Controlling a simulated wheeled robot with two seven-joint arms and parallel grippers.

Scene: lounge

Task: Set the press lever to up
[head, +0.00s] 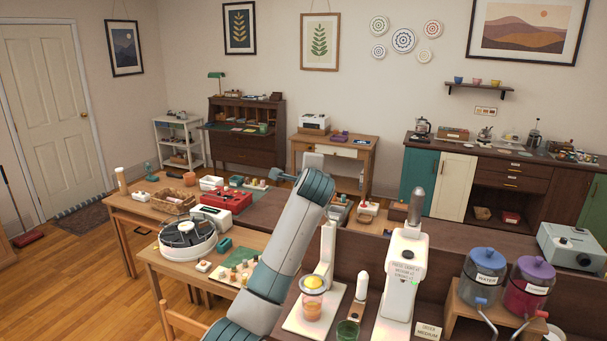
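A white machine (397,285) stands on the counter at the lower centre right. I cannot tell for sure which part is the press lever. One arm of mine reaches up left of the stand, apart from these things. Neither gripper can be made out.
A green glass (347,331) and an order card (428,331) stand at the front. Blue (481,279) and purple (527,286) dispensers stand on a wooden riser at right. A side table at left holds a round white device (187,238).

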